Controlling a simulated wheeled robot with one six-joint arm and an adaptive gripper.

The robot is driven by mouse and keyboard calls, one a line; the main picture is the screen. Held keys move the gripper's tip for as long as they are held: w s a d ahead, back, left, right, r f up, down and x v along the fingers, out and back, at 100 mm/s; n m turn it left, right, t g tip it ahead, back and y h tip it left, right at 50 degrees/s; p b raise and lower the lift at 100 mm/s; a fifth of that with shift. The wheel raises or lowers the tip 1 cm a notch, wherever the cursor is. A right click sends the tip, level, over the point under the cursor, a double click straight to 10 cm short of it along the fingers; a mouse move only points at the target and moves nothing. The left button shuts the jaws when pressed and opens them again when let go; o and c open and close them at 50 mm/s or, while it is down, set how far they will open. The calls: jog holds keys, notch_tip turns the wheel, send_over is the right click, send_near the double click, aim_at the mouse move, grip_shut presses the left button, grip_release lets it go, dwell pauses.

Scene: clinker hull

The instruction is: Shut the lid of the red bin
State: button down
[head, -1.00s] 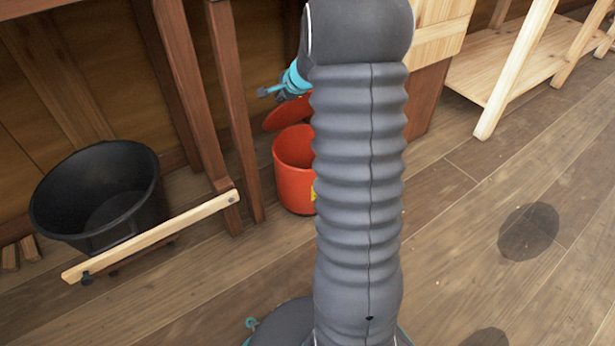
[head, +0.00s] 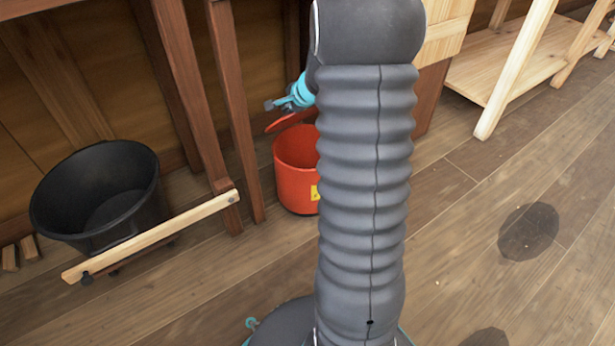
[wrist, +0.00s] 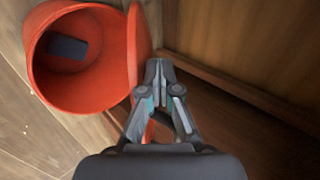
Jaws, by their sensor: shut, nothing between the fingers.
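The red bin (head: 297,180) stands on the wooden floor, partly hidden behind my arm in the head view. Its lid (head: 285,121) is open, tilted up at the bin's back edge. In the wrist view the bin (wrist: 50,75) shows its open mouth with a dark flat object (wrist: 67,47) inside. The lid (wrist: 138,50) shows nearly edge-on beside the mouth. My gripper (wrist: 159,70) is shut and empty, beside the lid on the side away from the mouth. It is close to the lid; I cannot tell whether they touch. In the head view my gripper (head: 272,105) is just above the lid.
A black tub (head: 100,195) stands at the left behind a light wooden bar (head: 150,236). Dark wooden posts (head: 185,95) rise left of the bin. A pale wooden bench (head: 510,70) is at the right.

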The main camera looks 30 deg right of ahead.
jog(key=s+f, duration=0.2)
jog(key=shift+s+f, duration=0.3)
jog(key=shift+s, duration=0.1)
jog(key=shift+s+d+f, duration=0.1)
jog(key=shift+s+f, duration=0.5)
jog(key=shift+f, duration=0.2)
jog(key=shift+s+f, duration=0.55)
jog(key=shift+f, duration=0.2)
jog(key=shift+r, duration=0.1)
jog(key=p+v, duration=0.1)
jog(key=v, duration=0.6)
jog(key=shift+s+p, duration=0.4)
jog(key=shift+s, duration=0.15)
